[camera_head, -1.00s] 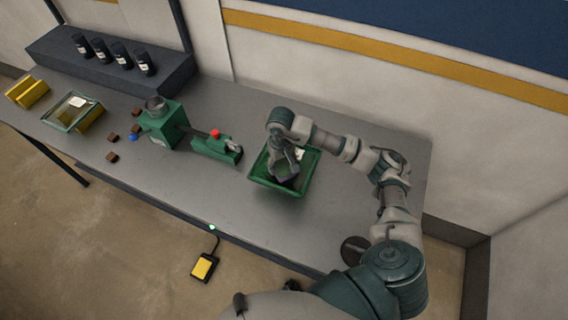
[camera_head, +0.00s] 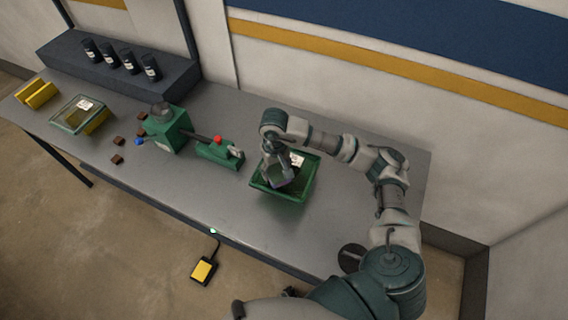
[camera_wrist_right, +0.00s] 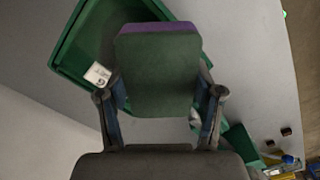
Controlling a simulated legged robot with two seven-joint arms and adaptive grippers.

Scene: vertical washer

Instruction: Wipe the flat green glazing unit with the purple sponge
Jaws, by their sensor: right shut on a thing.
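The glazing unit (camera_head: 80,113) is a flat, green-edged glass pane with a white label. It lies at the left of the bench in the head view, with a yellow block under its near right side. My right gripper (camera_head: 279,174) points down at the green tray on the bench, far to the right of the glazing unit. It is shut on the purple sponge (camera_wrist_right: 158,72), whose broad green face and purple edge show between the fingers in the wrist view. My left gripper is out of view.
The green tray (camera_head: 300,190) with a white label is around or just below the sponge. A green machine (camera_head: 168,133) with a lever stands between tray and glazing unit. Small brown blocks (camera_head: 117,159) and a blue ball lie nearby. Dark bottles (camera_head: 129,62) stand behind on a ledge.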

